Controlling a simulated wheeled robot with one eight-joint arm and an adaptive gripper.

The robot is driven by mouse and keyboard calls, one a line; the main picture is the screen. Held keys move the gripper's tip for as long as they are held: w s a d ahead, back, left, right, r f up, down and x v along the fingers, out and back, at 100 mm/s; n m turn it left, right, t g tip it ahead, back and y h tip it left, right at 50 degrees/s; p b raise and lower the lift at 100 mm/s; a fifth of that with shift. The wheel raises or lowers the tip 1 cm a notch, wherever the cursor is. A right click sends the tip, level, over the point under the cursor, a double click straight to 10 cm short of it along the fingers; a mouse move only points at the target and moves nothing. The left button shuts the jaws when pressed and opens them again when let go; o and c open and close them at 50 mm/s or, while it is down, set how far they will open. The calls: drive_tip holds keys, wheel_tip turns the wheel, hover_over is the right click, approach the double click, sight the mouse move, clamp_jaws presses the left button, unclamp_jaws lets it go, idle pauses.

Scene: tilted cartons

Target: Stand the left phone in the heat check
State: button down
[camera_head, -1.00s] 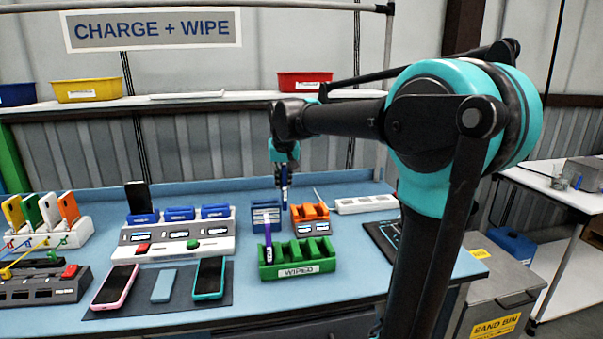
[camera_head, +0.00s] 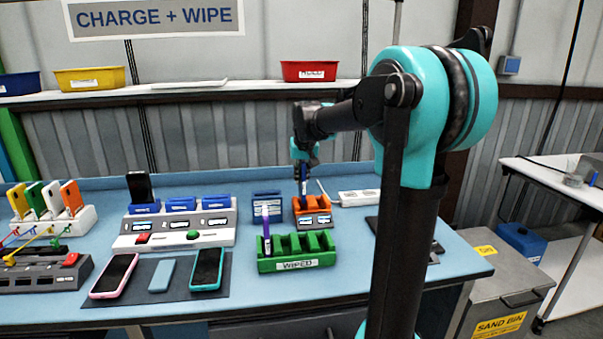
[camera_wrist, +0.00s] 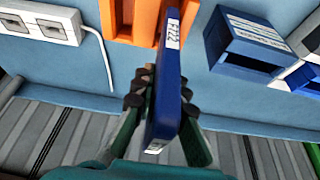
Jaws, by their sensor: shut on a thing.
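My gripper (camera_head: 305,166) is shut on a slim dark-blue phone (camera_head: 303,188) and holds it upright at the orange rack (camera_head: 325,217). In the wrist view the blue phone (camera_wrist: 170,75) stands between my gripper's fingers (camera_wrist: 160,103) and carries a white label. Its far end overlaps the orange rack (camera_wrist: 118,20); I cannot tell how deep it is in a slot. The orange rack's labels are too small to read. A pink-edged phone (camera_head: 114,275) lies at the left of the dark mat, and a teal-edged phone (camera_head: 207,269) lies at its right.
A dark-blue rack (camera_head: 267,207) stands just left of the orange one. The green WIPED rack (camera_head: 295,265) in front holds a purple-and-white phone (camera_head: 266,232). A white power strip (camera_head: 358,197) lies to the right. A charging dock (camera_head: 178,230) holds a black phone (camera_head: 139,187).

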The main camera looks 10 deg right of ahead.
sight(304, 164)
drive_tip(key=shift+f, duration=2.35)
drive_tip(key=shift+f, duration=0.3)
drive_tip(key=c, duration=1.5)
unclamp_jaws()
drive_tip(key=shift+o, duration=0.2)
drive_tip(key=shift+s+r, duration=0.1)
drive_tip(key=v, duration=1.1)
drive_tip(key=shift+s+r, duration=0.2)
drive_tip(key=shift+r, duration=0.15)
drive_tip(key=shift+r, duration=3.5)
